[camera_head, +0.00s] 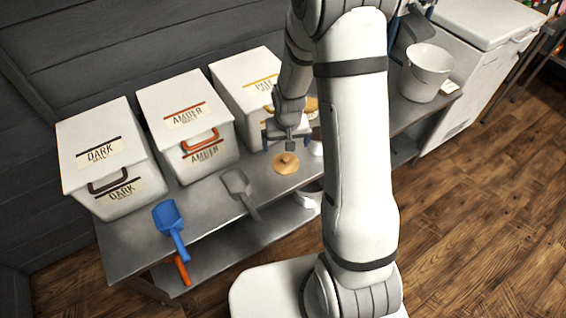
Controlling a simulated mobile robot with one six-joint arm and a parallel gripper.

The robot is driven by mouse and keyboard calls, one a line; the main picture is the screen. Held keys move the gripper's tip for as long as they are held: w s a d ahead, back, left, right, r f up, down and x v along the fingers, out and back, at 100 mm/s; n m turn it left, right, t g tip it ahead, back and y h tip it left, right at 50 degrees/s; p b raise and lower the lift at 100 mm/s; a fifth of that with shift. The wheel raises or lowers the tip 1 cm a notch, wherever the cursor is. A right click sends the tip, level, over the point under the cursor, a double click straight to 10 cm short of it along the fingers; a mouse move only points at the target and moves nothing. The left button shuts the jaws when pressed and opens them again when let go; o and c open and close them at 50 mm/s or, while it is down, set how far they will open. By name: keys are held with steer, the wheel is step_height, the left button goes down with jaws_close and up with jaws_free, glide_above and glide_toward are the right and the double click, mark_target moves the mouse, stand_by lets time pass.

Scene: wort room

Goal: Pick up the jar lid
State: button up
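The jar lid (285,163) is a round, tan, wood-like disc with a small knob on top. It lies near the front of the metal table, in front of the bin on the right. My gripper (288,146) points down just above and behind the lid in this view. A small gap seems to show between the gripper and the knob. The gripper is small and dark here, and I cannot tell how far its fingers are apart. The jar is not clearly seen; my arm hides the area to the right of the lid.
White bins marked dark (80,150), amber (165,105) and a third, partly hidden one (235,75) line the back. A grey scoop (238,185) lies left of the lid, a blue scoop (169,220) farther left. A white bucket (427,72) stands right.

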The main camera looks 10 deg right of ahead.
mark_target(286, 159)
steer(key=f, duration=0.3)
steer(key=f+b, duration=0.1)
steer(key=f, duration=0.2)
steer(key=w+f, duration=0.1)
steer(key=f, duration=0.2)
steer(key=shift+w+d+f, duration=0.1)
steer(key=shift+d+f, duration=0.05)
steer(key=shift+f, duration=0.25)
steer(key=c, duration=0.9)
